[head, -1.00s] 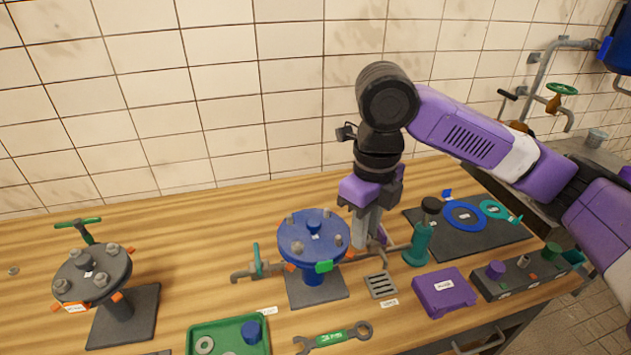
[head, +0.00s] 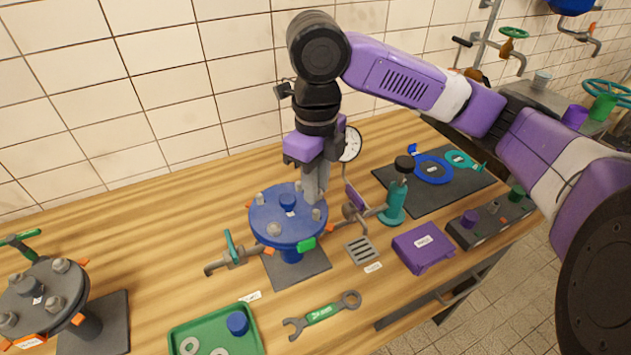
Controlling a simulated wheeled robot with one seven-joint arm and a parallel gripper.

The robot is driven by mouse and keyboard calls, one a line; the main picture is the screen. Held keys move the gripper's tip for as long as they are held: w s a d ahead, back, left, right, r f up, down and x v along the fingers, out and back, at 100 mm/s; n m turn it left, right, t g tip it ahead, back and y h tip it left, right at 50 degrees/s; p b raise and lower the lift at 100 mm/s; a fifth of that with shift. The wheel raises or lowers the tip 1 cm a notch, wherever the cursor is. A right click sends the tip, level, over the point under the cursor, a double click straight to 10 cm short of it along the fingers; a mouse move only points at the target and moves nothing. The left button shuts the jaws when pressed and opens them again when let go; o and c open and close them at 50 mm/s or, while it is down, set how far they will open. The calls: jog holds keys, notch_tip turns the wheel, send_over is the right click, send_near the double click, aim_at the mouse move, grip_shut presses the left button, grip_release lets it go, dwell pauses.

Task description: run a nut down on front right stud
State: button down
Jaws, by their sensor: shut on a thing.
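The blue round flange (head: 286,232) stands on a dark base plate on the bench, with a small blue cap at its centre. Grey studs or nuts stand around its rim, among them one at the front left (head: 274,229). The front right stud (head: 316,214) shows as a grey knob just below my fingertips; I cannot tell whether it carries a nut. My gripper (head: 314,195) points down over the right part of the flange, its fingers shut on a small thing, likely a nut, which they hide. I cannot tell whether it touches the stud.
A pipe with a teal-handled valve (head: 230,248) lies left of the flange. A teal bottle (head: 394,202), gauge (head: 350,144), drain grate (head: 361,250) and purple box (head: 423,247) stand right. A green tray (head: 185,333) with washers, a wrench (head: 322,314) and a dark flange (head: 42,290) are nearer.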

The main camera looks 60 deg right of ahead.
aim_at(316, 211)
jog(key=shift+f+b, duration=1.75)
jog(key=shift+f, duration=0.7)
